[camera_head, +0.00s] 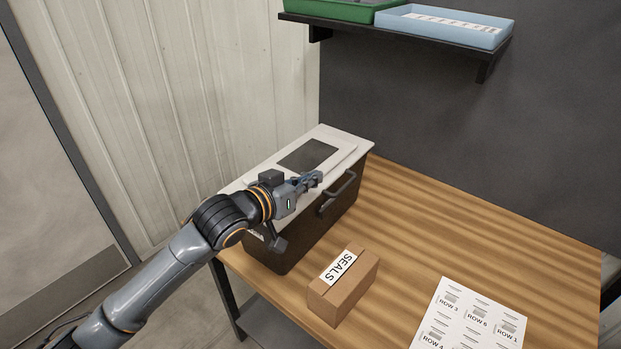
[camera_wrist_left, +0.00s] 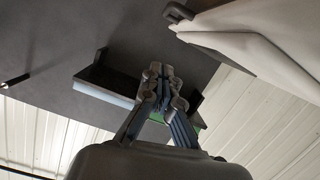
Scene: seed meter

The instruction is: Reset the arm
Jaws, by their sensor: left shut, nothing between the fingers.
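My left gripper (camera_head: 312,181) is in front of the dark box with a white lid (camera_head: 352,147), near the handle on its right side. Its fingers are shut with nothing between them. In the left wrist view the closed fingers (camera_wrist_left: 160,80) point toward the dark wall and the shelf. I cannot tell from the head view whether the gripper touches the box. My right gripper does not show in either view.
The box stands on a wooden table (camera_head: 500,235). A brown carton labelled SEALS (camera_head: 354,287) and a white label sheet (camera_head: 470,318) lie nearer the front. A wall shelf (camera_head: 400,36) holds a green tray (camera_head: 345,10) and a blue tray (camera_head: 480,36). The table's right rear is clear.

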